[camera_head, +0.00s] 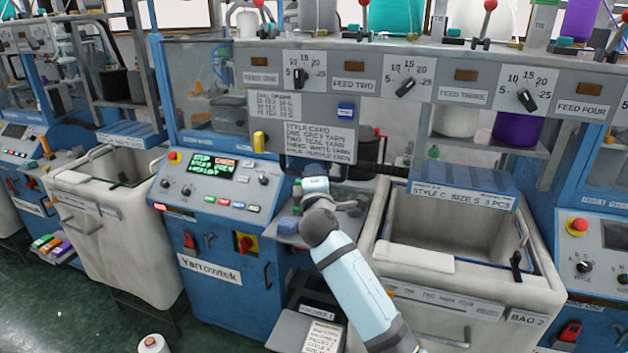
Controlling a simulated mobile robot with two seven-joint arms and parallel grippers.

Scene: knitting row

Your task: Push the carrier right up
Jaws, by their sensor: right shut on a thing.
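My right arm comes in from the lower right, and its pale wrist is at the machine's opening, just below the style card (305,133). My right gripper (296,172) is shut on a dark part under that card, which I take for the carrier. The fingertips and most of the carrier are hidden by the wrist and the card, so its exact position along the machine cannot be told. My left gripper is not in view.
A control panel (213,183) with a lit screen is left of my wrist. An open bin (395,255) labelled style C stands to the right, close beside my forearm. Feed dials (405,82) line the rail above. A white cone (152,343) is on the green floor.

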